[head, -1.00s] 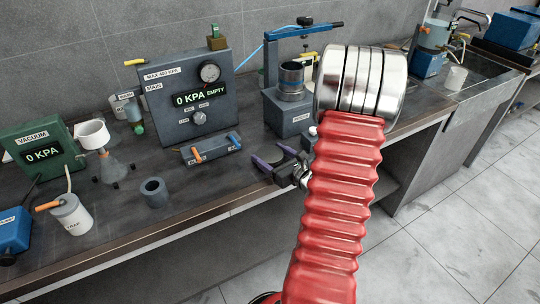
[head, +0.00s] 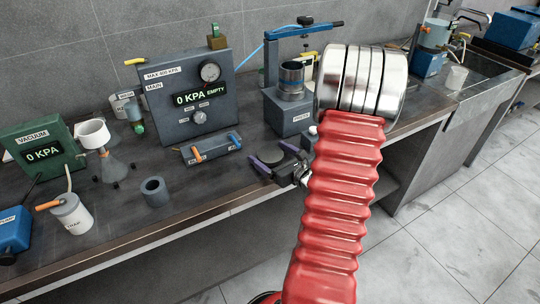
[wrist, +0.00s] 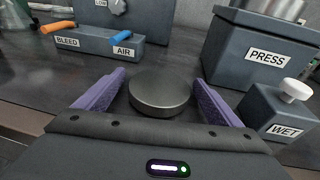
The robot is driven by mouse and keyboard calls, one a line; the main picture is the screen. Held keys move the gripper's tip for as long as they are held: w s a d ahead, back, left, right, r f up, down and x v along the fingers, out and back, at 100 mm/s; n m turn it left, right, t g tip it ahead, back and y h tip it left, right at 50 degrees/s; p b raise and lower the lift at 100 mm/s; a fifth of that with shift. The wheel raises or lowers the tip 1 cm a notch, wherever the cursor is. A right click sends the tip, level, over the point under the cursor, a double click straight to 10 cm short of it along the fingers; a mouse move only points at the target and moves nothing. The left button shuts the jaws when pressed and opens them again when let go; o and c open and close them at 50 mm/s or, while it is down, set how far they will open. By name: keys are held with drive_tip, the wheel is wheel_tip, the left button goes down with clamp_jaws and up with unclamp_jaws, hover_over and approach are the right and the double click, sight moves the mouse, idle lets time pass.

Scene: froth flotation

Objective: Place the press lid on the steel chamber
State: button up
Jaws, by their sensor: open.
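A dark round disc, which looks like the press lid (wrist: 160,95), lies flat on the bench in the wrist view. It also shows in the head view (head: 275,157). My gripper (head: 274,154) is open, with its purple fingers on either side of the lid; small gaps seem to remain in the wrist view (wrist: 160,85). The steel chamber (head: 291,80) stands upright on the grey press block (head: 288,116), behind the gripper. Only the chamber's lower part shows at the top right of the wrist view (wrist: 278,8).
The valve box (head: 214,150) with BLEED and AIR handles stands left of the gripper. The WET box (wrist: 281,112) with a white knob is close to the right finger. A blue-armed press frame (head: 300,32) rises behind the chamber.

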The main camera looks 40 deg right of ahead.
drive_tip(key=v, duration=1.2)
idle(0.7)
drive_tip(key=w+a+r+n+g+y, duration=0.25)
drive_tip(key=a+n+g+y, duration=0.2)
drive_tip(key=a+n, duration=0.7)
drive_tip(key=w+a+r+n+g+y, duration=0.25)
drive_tip(key=a+n+y, duration=0.4)
drive_tip(key=a, duration=0.95)
drive_tip(key=s+a+r+n+g+h, duration=0.4)
drive_tip(key=s+a+n+g+h, duration=0.25)
drive_tip(key=n, duration=0.85)
drive_tip(key=r+n+t, duration=0.1)
drive_tip(key=s+r+n+t+h, duration=0.1)
drive_tip(key=r+n, duration=0.1)
drive_tip(key=s+r+n+t+h, duration=0.1)
drive_tip(key=r, duration=0.1)
drive_tip(key=shift+a+n+t, duration=0.2)
drive_tip(key=shift+n+t, duration=0.15)
drive_tip(key=shift+n, duration=0.05)
